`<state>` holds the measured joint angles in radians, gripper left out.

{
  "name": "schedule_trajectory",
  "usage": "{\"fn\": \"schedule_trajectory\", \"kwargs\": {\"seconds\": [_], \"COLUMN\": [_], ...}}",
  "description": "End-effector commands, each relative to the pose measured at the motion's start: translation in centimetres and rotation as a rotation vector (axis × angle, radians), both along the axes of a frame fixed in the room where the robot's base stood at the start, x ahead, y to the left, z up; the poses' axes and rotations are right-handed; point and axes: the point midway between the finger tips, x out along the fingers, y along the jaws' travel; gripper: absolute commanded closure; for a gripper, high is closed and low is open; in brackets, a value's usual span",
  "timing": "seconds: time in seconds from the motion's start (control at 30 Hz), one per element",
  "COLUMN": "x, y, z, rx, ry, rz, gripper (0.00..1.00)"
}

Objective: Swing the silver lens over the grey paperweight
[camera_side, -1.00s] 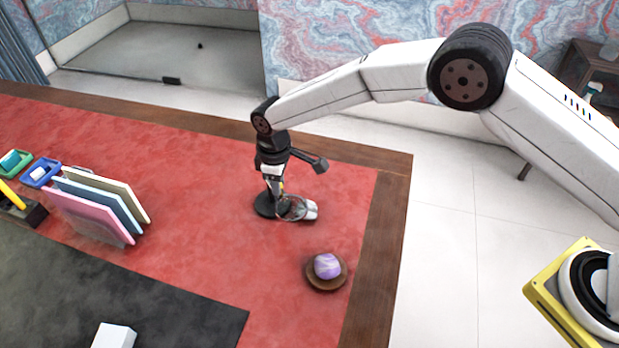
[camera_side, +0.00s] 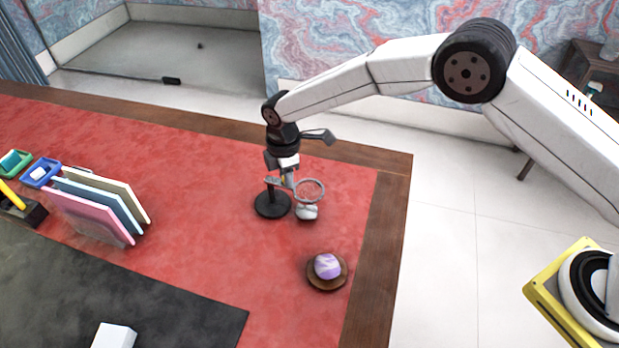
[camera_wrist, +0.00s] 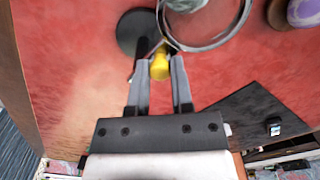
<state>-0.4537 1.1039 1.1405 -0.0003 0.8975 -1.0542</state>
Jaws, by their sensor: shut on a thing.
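The silver lens (camera_side: 323,190) is a round ring on an arm from a stand with a round black base (camera_side: 268,212). The ring also shows in the wrist view (camera_wrist: 236,32). My gripper (camera_side: 289,181) is shut on the lens's yellow knob (camera_wrist: 159,68), beside the stand post. The grey paperweight (camera_side: 307,213) sits on the red desk, right of the base. In the side view it is just below the ring in the picture, partly overlapped by it. In the wrist view a grey shape (camera_wrist: 186,4) shows at the ring's upper left, cut by the frame edge.
A purple-and-white stone (camera_side: 327,266) rests on a round wooden dish (camera_side: 313,285) nearer the camera. Upright folders (camera_side: 95,215) and small trays stand at left. A white block (camera_side: 114,336) lies on the dark mat. The red surface between folders and stand is clear.

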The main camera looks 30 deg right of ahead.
Motion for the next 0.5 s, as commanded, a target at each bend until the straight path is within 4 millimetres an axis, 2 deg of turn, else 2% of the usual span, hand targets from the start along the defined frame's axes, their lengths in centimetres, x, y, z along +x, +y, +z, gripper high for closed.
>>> {"fn": "schedule_trajectory", "kwargs": {"seconds": [0.33, 0.37, 0.4, 0.47, 0.5], "x": [0.1, 0.09, 0.09, 0.08, 0.07], "y": [0.04, 0.04, 0.04, 0.03, 0.03], "z": [0.12, 0.11, 0.11, 0.09, 0.08], "rx": [0.002, 0.002, 0.002, 0.002, 0.001], "ry": [-0.003, -0.003, -0.003, -0.002, -0.002], "rz": [0.002, 0.002, 0.002, 0.002, 0.002], "gripper": [1.0, 0.66, 0.54, 0.36, 0.36]}}
